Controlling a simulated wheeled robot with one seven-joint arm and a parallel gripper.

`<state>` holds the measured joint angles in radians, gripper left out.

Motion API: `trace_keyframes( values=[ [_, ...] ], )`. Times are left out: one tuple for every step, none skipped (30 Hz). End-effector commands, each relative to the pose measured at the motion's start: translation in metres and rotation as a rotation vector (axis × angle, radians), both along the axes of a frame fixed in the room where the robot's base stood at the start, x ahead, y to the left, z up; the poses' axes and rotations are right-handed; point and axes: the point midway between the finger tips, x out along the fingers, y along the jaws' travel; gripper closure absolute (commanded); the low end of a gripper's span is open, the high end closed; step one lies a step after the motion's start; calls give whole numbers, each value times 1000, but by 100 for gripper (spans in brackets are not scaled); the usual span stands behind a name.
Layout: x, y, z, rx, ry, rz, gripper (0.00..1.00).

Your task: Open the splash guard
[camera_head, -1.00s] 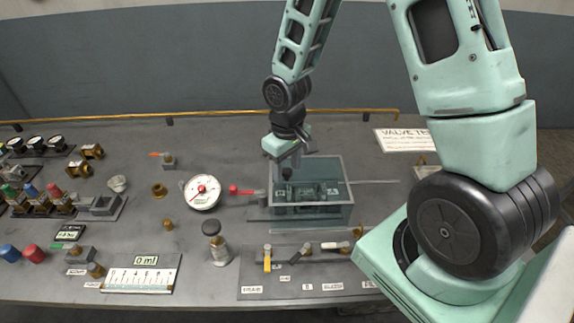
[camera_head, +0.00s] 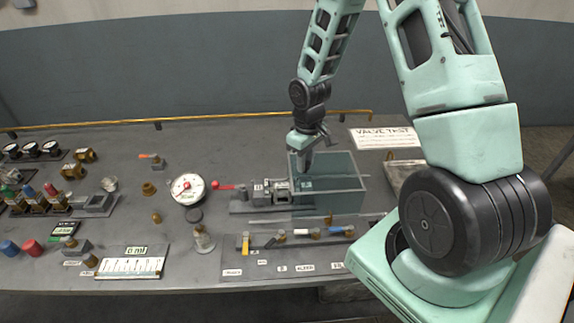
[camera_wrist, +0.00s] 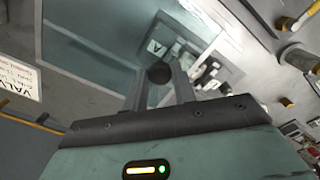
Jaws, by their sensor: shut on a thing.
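The splash guard (camera_head: 345,182) is a clear, greenish see-through box on the bench in the head view. It covers the right part of a grey valve assembly (camera_head: 262,190), whose left part stands uncovered beside it. My gripper (camera_head: 303,168) reaches down at the guard's left end. In the wrist view, the two fingers of my gripper (camera_wrist: 161,82) are shut on a dark round knob (camera_wrist: 159,73). The guard's clear panel (camera_wrist: 90,62) spreads behind the knob. The exact contact is partly hidden by the fingers in the head view.
A red-handled lever (camera_head: 224,186) and a round dial gauge (camera_head: 187,188) stand left of the valve assembly. A row of small valves (camera_head: 280,238) lies in front. A VALVE TEST sign (camera_head: 386,137) lies behind right. A brass rail (camera_head: 200,120) runs along the back edge.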

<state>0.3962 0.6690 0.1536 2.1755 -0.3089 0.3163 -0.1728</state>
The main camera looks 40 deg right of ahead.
Motion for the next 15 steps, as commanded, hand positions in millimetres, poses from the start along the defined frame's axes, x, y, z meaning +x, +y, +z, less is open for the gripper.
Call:
trace_keyframes(
  values=[
    [-7,-13,3,0,2,-6,100],
    [-11,-19,3,0,2,-5,100],
    [-16,-26,3,-1,3,-5,100],
    [-19,-31,2,-1,3,-5,100],
    [-22,-36,2,0,2,-5,100],
    [-26,-42,2,0,2,-4,100],
    [-29,-46,2,0,2,-5,100],
    [-31,-49,2,0,2,-4,100],
    [-34,-53,2,0,2,-3,100],
    [-36,-56,2,0,2,-3,100],
    [-37,-58,2,0,2,-3,100],
    [-38,-60,1,0,2,-1,100],
    [-39,-62,1,0,2,-1,100],
    [-40,-63,1,0,2,0,100],
    [-41,-64,1,0,1,0,100]
  ],
)
